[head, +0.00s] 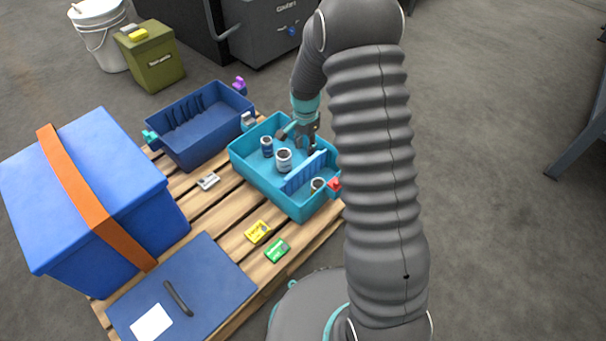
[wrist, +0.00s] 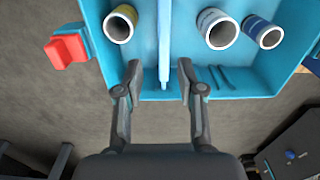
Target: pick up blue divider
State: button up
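The blue divider (head: 302,174) is a thin ribbed panel standing upright across the teal bin (head: 254,167). In the wrist view the divider (wrist: 164,45) is seen edge-on from above, running up the picture. My gripper (wrist: 160,78) is open, with one fingertip on each side of the divider's near end. Gaps show between both fingers and the panel. In the head view my gripper (head: 306,140) is over the bin's far right wall, and my arm hides part of that side. I cannot tell its exact height above the panel.
Two cans, one white (head: 284,160) and one dark blue (head: 266,147), stand left of the divider; another can (head: 318,185) stands right of it. A red clip (head: 334,185) sticks out from the bin. A dark blue bin (head: 202,127) and a strapped blue box (head: 92,190) share the pallet.

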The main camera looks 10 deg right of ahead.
aim_at(305, 165)
jog(key=shift+w+f, duration=0.2)
jog(key=shift+f, duration=0.85)
notch_tip(305, 165, down, 8)
jog(key=shift+b, duration=0.35)
jog(key=shift+w+a+f, duration=0.1)
jog(key=shift+f, duration=1.25)
jog(key=shift+w+a+f, duration=0.1)
jog(key=shift+f, duration=1.2)
grip_shut()
